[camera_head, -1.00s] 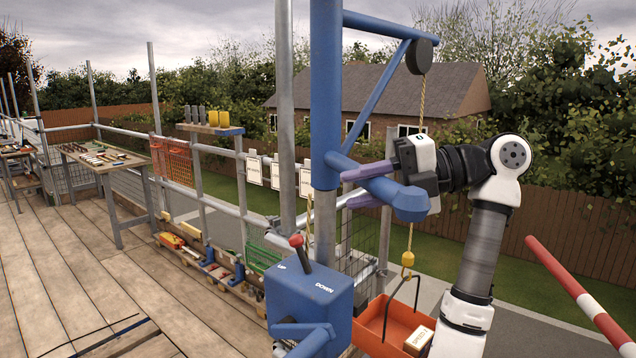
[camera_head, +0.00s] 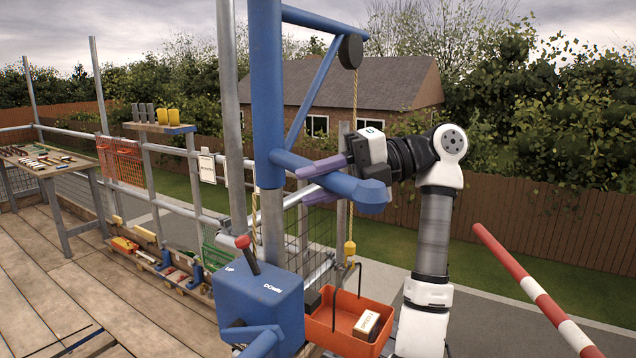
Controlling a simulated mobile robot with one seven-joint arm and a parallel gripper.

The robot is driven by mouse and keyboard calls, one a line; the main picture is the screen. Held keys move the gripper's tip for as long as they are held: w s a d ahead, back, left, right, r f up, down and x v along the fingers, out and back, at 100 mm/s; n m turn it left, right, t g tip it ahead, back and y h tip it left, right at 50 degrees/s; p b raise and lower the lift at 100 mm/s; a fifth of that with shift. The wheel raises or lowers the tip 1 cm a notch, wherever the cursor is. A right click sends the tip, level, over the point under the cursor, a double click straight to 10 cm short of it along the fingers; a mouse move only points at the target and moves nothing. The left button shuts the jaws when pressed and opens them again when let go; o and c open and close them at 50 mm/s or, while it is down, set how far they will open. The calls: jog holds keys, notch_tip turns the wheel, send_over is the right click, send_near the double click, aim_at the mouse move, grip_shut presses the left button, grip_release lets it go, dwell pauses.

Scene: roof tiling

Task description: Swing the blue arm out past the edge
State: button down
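The blue arm (camera_head: 313,92) is the braced jib of a hoist on a blue post (camera_head: 267,110). A black pulley (camera_head: 350,51) sits at its tip. A yellow rope runs down to a yellow hook (camera_head: 350,248), from which an orange tray (camera_head: 345,305) hangs by a dark bail. A thick blue bar (camera_head: 357,188) sticks out low from the post. My gripper (camera_head: 308,183) has one purple finger above this bar and one below, partly hidden behind it.
A blue control box (camera_head: 258,305) with a red-knobbed lever stands in front of the post. A box (camera_head: 367,325) lies in the tray. Guardrails (camera_head: 170,207) line the deck edge. A red-and-white pole (camera_head: 535,290) slants at right. Open ground shows beyond the rails.

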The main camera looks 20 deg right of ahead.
jog(key=c, duration=1.1)
grip_release()
jog(key=shift+d, duration=0.2)
jog(key=p+v, duration=0.4)
jog(key=v, duration=0.9)
jog(key=shift+d, duration=0.35)
jog(key=shift+r, duration=0.1)
